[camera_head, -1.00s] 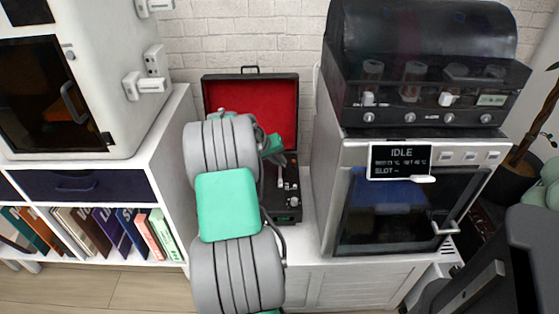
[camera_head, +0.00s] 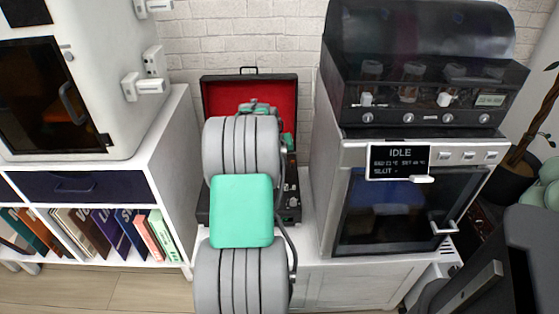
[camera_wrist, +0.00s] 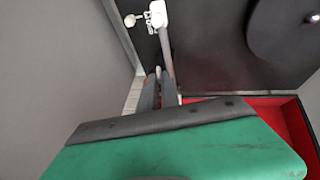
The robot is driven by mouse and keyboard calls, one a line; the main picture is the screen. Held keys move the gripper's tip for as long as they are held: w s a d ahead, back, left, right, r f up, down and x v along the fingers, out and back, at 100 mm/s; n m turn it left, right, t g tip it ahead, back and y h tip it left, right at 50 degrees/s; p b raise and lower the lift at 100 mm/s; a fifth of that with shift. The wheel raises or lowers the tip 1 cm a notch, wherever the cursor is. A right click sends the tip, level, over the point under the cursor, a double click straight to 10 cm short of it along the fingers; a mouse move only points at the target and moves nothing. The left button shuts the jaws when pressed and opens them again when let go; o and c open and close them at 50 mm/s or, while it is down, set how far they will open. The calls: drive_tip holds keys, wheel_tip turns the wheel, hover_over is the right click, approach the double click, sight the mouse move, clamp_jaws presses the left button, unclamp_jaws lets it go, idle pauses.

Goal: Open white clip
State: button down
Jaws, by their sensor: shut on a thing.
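The record player (camera_head: 294,205) stands in a black case with an open, red-lined lid (camera_head: 222,98). My arm hides most of it in the head view. In the wrist view its black deck (camera_wrist: 205,50) shows a pale tonearm (camera_wrist: 166,45) with white fittings at its far end. My gripper (camera_wrist: 158,82) is down beside the tonearm, its two grey fingers close together. A small white piece, which looks like the white clip (camera_wrist: 158,71), shows at the fingertips, and the fingers are shut on it. Much of the clip is hidden, and I cannot tell whether it is open.
A steel oven (camera_head: 410,215) under a dark glass-lidded unit (camera_head: 430,60) stands to the right. A white shelf (camera_head: 165,150) with books and a white cabinet (camera_head: 105,90) stand to the left. A round dark platter (camera_wrist: 285,25) is near the gripper.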

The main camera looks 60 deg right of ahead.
drive_tip(key=shift+s+d+m+t+y+p, duration=0.15)
drive_tip(key=shift+s+t+y, duration=0.15)
drive_tip(key=shift+t, duration=0.3)
drive_tip(key=shift+s+d+m+t+y+p, duration=0.1)
drive_tip(key=shift+s+m+t+y+p, duration=0.1)
drive_tip(key=shift+t+y, duration=0.3)
drive_tip(key=c, duration=1.9)
unclamp_jaws()
drive_tip(key=p+v, duration=0.1)
drive_tip(key=v, duration=0.7)
drive_tip(key=shift+s+f, duration=0.1)
